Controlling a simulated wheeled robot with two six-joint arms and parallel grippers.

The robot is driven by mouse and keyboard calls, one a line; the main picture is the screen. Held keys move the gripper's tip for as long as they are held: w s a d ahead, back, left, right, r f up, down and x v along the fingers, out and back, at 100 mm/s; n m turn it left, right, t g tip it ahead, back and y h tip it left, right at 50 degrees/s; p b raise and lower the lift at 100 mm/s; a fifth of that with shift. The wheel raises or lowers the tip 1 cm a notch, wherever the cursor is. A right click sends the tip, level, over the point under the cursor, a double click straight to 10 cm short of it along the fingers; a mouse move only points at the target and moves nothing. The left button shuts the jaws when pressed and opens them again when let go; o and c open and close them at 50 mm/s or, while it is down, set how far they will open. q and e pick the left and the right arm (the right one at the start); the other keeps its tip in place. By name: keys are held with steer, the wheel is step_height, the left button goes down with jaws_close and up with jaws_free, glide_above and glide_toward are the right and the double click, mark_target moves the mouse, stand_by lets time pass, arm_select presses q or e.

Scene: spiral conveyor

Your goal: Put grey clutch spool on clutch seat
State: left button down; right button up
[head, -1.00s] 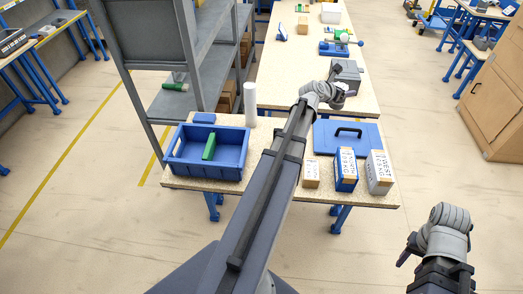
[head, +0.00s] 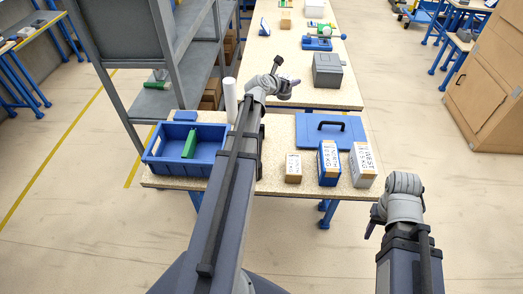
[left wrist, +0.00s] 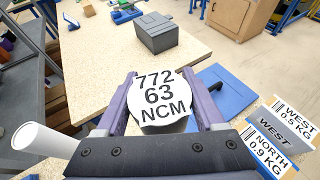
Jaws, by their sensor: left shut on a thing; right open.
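My left gripper (head: 284,74) is above the gap between the near and far tables. In the left wrist view its purple fingers (left wrist: 160,105) are shut on a grey round spool (left wrist: 160,105), whose white end face reads "772 63 NCM". The spool is hard to make out in the head view. My right gripper (head: 372,226) is open, at the right beyond the near table's edge. A blue fixture with a green part (head: 318,43) stands on the far table; I cannot tell whether it is the clutch seat.
The near table (head: 268,182) holds a blue bin (head: 160,160) with a green block, a white cylinder (head: 230,102), a blue case (head: 312,141) and labelled boxes (head: 328,162). A grey box (head: 327,70) stands on the far table (head: 300,92). Grey shelving is at left.

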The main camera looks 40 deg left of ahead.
arm_select(q)
step_height(320, 180, down, 8)
steer(key=b, duration=1.6)
glide_above(287, 145)
step_height(287, 145, down, 9)
steer(key=shift+m+h, duration=0.4)
step_height(287, 145, down, 10)
steer(key=b, duration=1)
steer(key=shift+f+b, duration=0.2)
steer(key=shift+b, duration=0.1)
jaws_free()
steer(key=shift+r, duration=0.15)
